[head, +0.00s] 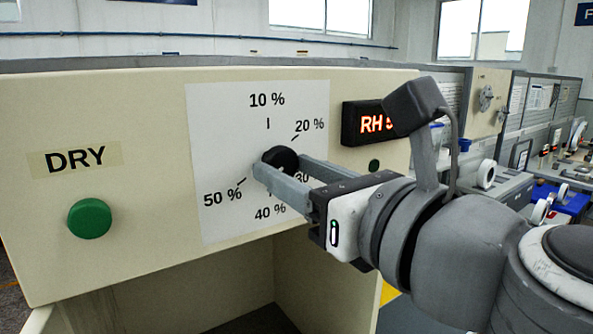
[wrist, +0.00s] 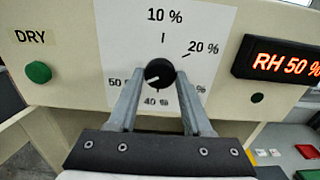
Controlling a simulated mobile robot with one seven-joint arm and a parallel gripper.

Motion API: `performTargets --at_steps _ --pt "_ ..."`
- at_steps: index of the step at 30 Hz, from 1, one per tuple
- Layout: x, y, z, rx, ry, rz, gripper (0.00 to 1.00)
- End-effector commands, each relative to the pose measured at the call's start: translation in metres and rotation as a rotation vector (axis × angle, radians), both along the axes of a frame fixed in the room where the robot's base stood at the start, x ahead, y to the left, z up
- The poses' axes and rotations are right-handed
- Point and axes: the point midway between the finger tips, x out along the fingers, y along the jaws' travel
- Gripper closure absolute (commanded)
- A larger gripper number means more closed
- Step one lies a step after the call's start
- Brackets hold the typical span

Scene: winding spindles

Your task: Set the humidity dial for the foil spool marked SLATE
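The humidity dial (head: 281,158) is a round black knob on a white scale plate (head: 226,117) marked 10 % to 50 %. In the wrist view the dial (wrist: 159,72) has a white pointer line aimed to the lower left, toward the 50 % mark. My gripper (head: 280,167) reaches it from the front, one finger on each side; in the wrist view my gripper (wrist: 160,76) has the knob filling the gap between its fingertips. The red display (wrist: 285,63) reads RH 50 %. My arm partly covers this display (head: 367,123) in the head view. No spool marked SLATE is recognisable.
A green button (head: 90,218) sits below a DRY label (head: 75,159) on the left of the beige panel (head: 150,100). A small dark green round part (head: 374,165) is under the display. Benches with other equipment stand at the right. An open recess lies below the panel.

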Motion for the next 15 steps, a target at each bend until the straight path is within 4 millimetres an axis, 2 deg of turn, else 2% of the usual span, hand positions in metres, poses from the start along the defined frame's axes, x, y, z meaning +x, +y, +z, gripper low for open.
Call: performTargets --at_steps 1,7,8,15 --pt "0.0 -0.0001 -0.0001 0.0 0.0 0.0 0.62" --pt "-0.0001 -0.0002 -0.0001 0.0 0.0 0.0 0.98" --pt "-0.0001 -0.0002 -0.0001 0.0 0.0 0.0 1.0" --pt "-0.0001 -0.0003 -0.0011 -0.013 -0.009 0.0 1.0"
